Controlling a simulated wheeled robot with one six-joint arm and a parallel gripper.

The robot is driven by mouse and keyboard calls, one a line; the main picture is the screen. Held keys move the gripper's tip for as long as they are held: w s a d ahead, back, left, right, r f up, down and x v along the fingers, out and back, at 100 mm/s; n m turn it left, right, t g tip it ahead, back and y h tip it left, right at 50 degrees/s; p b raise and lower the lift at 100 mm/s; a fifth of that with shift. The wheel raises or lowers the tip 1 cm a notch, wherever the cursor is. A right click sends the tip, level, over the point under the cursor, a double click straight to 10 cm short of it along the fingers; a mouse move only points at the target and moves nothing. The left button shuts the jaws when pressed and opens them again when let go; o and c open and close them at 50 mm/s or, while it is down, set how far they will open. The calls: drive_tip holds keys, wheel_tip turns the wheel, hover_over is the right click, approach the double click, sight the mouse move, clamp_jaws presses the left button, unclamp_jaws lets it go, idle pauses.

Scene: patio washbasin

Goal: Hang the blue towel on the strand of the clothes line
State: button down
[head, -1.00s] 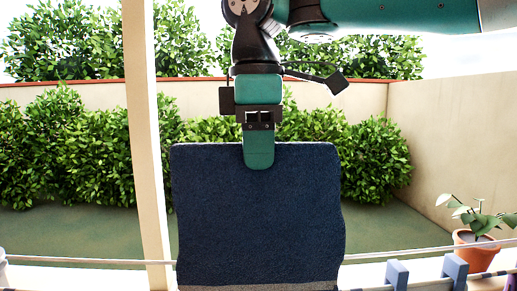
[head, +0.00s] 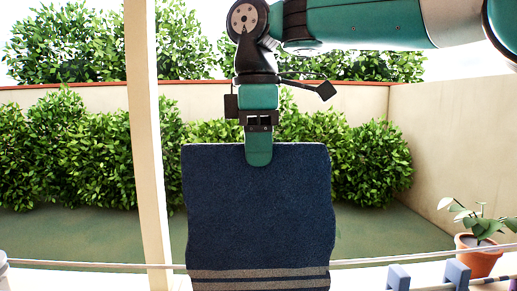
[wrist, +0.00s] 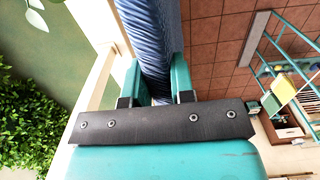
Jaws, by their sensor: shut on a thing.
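My gripper (head: 258,158) is shut on the top edge of the blue towel (head: 258,215), near its middle. The towel hangs upright and spread flat, with two grey stripes near its lower end. In the wrist view the towel (wrist: 150,35) runs edge-on between the two green fingers. The strand of the clothes line (head: 90,264) crosses low in the head view. The towel covers the strand's middle part, around the height of the stripes. I cannot tell whether they touch.
Blue-grey pegs (head: 457,274) sit low at the right, beside a potted plant (head: 478,254). A pale post (head: 147,140) stands left of the towel. Hedges and walls lie behind. The wrist view shows a tiled floor (wrist: 208,60) and a green rack (wrist: 290,50).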

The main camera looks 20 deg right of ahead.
drive_tip(key=shift+f, duration=0.1)
wheel_tip(320, 180, down, 28)
drive_tip(key=b, duration=2.8)
drive_tip(key=shift+f, duration=0.2)
drive_tip(key=c, duration=0.9)
unclamp_jaws()
wheel_tip(320, 180, up, 9)
drive_tip(key=p, duration=0.8)
drive_tip(key=shift+r+p, duration=0.15)
drive_tip(key=shift+p, duration=0.25)
